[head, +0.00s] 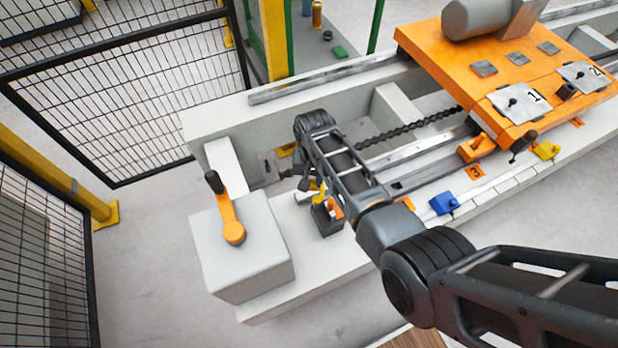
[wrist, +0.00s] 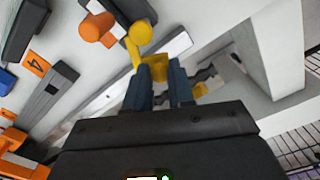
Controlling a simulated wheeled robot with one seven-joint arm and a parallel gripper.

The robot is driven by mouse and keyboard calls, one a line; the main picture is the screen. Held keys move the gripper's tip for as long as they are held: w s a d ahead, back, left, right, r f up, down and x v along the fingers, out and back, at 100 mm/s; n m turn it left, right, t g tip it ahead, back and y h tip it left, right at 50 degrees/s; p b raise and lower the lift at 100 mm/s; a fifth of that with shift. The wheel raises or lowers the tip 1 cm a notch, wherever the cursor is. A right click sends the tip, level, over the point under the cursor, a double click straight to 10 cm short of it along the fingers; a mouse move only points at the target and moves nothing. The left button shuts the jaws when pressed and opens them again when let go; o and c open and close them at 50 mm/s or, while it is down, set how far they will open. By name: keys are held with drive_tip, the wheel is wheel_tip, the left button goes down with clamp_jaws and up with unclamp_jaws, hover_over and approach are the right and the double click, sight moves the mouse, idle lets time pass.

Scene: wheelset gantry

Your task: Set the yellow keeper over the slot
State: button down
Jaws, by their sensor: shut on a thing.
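My gripper (wrist: 162,68) has its dark blue fingers shut on a yellow keeper (wrist: 140,34), whose rounded end sticks out beyond them. In the head view my gripper (head: 312,187) is partly hidden by the arm, low over the near side of the machine bed, beside a dark block (head: 325,220). The block also shows in the wrist view (wrist: 124,10), with an orange knob (wrist: 92,28) beside the keeper. I cannot tell whether the keeper touches the block. A yellow patch (head: 287,150) lies on the bed farther in. I cannot make out the slot clearly.
An orange-handled lever (head: 232,215) stands on a grey box at the bed's left end. A blue piece (head: 444,203) and a yellow piece (head: 547,150) sit along the near ledge. An orange carriage (head: 440,60) stands at the right. Mesh fencing (head: 130,100) is at the left.

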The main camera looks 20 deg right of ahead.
drive_tip(key=m, duration=0.1)
drive_tip(key=d+m, duration=0.1)
drive_tip(key=m, duration=0.1)
drive_tip(key=shift+s+d+m+p, duration=0.2)
drive_tip(key=shift+m+p, duration=0.1)
drive_tip(key=shift+p, duration=0.1)
drive_tip(key=m, duration=0.2)
drive_tip(key=shift+s+d+m+p, duration=0.3)
drive_tip(key=shift+d+m+p, duration=0.05)
drive_tip(key=shift+d+m, duration=0.05)
drive_tip(key=m, duration=0.2)
drive_tip(key=m+p, duration=0.1)
drive_tip(key=shift+s+d, duration=0.35)
drive_tip(key=shift+s, duration=0.05)
drive_tip(key=shift+s+d+m+p, duration=0.15)
drive_tip(key=shift+s+m+p, duration=0.1)
drive_tip(key=shift+m, duration=0.5)
drive_tip(key=shift+s+d+m+p, duration=0.1)
drive_tip(key=shift+s+m+p, duration=0.1)
drive_tip(key=shift+m, duration=0.55)
drive_tip(key=c, duration=1)
unclamp_jaws()
drive_tip(key=shift+o, duration=0.2)
wheel_tip(320, 180, up, 8)
